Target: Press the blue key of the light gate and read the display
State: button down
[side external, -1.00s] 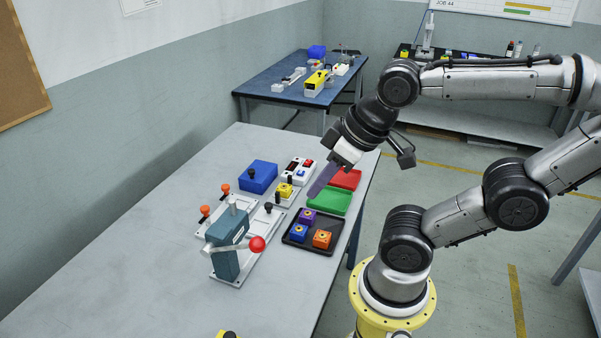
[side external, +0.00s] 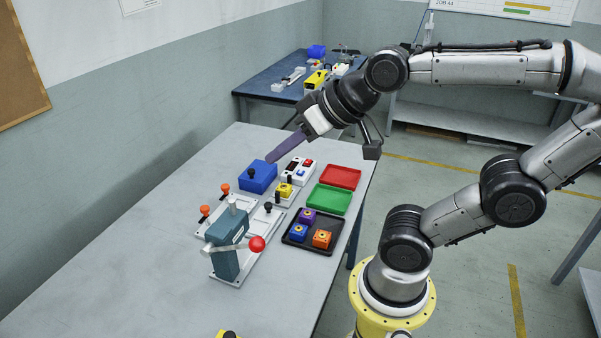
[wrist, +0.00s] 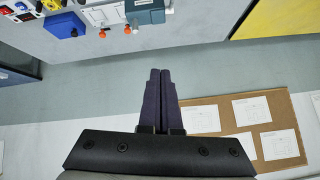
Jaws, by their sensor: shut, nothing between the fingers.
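The light gate (side external: 293,168) is a small white box with a red part and a small blue key (side external: 302,174) on it, behind the yellow block (side external: 285,190). Its display cannot be read at this size. My gripper (side external: 270,159) is shut and empty, its purple fingers tilted down to the left, in the air near the blue box. The fingers (wrist: 160,72) are also together in the wrist view, aimed toward the wall side. A white part with a blue spot (wrist: 20,7) at that view's top left may be the light gate.
A blue box (side external: 258,177) with a black knob stands left of the gate. Red (side external: 341,176) and green (side external: 329,199) trays lie right. A black tray (side external: 293,238) holds purple and orange blocks. A teal press (side external: 224,258) with a red ball handle stands in front.

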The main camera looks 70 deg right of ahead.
jog(key=w+d+r+m+t+h, duration=0.1)
jog(key=w+d+m+h, duration=0.1)
jog(key=w+d+m, duration=0.5)
jog(key=w+d+r+m+t+h, duration=0.1)
jog(key=w+d, duration=0.5)
jog(key=w, duration=0.5)
jog(key=w+d+f+m+h, duration=0.35)
jog(key=d+f+m, duration=0.2)
jog(key=d, duration=0.65)
jog(key=m+g+h, duration=0.1)
jog(key=m+g, duration=0.3)
jog(key=g, duration=0.2)
send_over(301, 174)
notch_tip(301, 174, down, 20)
jog(key=shift+w+d+r, duration=0.1)
jog(key=shift+f, duration=4.4)
